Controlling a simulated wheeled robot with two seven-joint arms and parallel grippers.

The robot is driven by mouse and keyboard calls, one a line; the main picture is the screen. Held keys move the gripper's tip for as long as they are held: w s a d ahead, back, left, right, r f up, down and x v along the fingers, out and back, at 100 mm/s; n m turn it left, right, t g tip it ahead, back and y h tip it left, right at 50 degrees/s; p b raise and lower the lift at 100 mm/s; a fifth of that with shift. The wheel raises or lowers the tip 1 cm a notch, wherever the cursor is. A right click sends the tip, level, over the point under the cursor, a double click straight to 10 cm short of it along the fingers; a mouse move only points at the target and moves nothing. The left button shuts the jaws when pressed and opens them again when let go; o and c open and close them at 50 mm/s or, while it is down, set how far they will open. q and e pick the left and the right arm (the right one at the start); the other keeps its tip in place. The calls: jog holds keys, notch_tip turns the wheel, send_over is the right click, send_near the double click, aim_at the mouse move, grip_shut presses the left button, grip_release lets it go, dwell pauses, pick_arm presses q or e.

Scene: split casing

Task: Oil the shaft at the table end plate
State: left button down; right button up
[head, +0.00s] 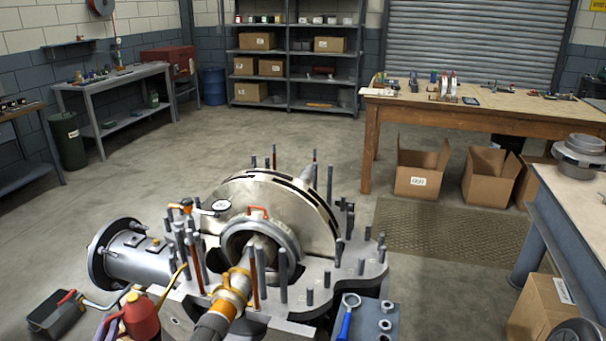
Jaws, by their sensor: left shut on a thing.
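A split pump casing (318,272) with upright studs stands at the bottom centre. A large metal impeller (265,195) sits in it. The shaft (238,282) comes towards me from the ring-shaped housing, with a yellow-orange collar and a dark grey end. A red oil can (142,318) with a thin yellow spout is at the bottom left; the spout points up and right towards the casing's left studs. My left gripper (106,326), mostly cut off at the bottom edge, is shut on the oil can. My right gripper is not in view. I cannot tell which plate is the table end plate.
A dial gauge (221,206) stands on the casing's left. A flanged pipe (130,255) juts out left. A bench (575,205) stands right, cardboard boxes (418,170) behind.

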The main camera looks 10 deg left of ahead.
aim_at(148, 307)
pick_arm(q)
jog(key=shift+m+t+h, duration=0.3)
jog(key=shift+t+h, duration=0.1)
jog(key=shift+h, duration=0.2)
jog(key=w+d, duration=0.2)
jog(key=w+d+r, duration=0.1)
jog(key=w+d, duration=0.1)
jog(key=d, duration=0.1)
jog(key=w+d, duration=0.2)
jog(key=shift+w+d+r, duration=0.1)
jog(key=shift+d+r, duration=0.05)
jog(key=shift+r, duration=0.1)
jog(key=w+d+r+m+h, duration=0.1)
jog(key=w+d+r+h, duration=0.1)
jog(key=d, duration=0.8)
jog(key=w+d+r+m+h, duration=0.1)
jog(key=w+d+r, duration=0.2)
jog(key=d, duration=0.7)
jog(key=w+d+r+m+h, duration=0.1)
jog(key=w+d+r+h, duration=0.1)
jog(key=d, duration=0.9)
jog(key=shift+w+r+m+t+h, duration=0.3)
jog(key=shift+w+m+t, duration=0.1)
jog(key=shift+w, duration=0.2)
jog(key=shift+d, duration=0.1)
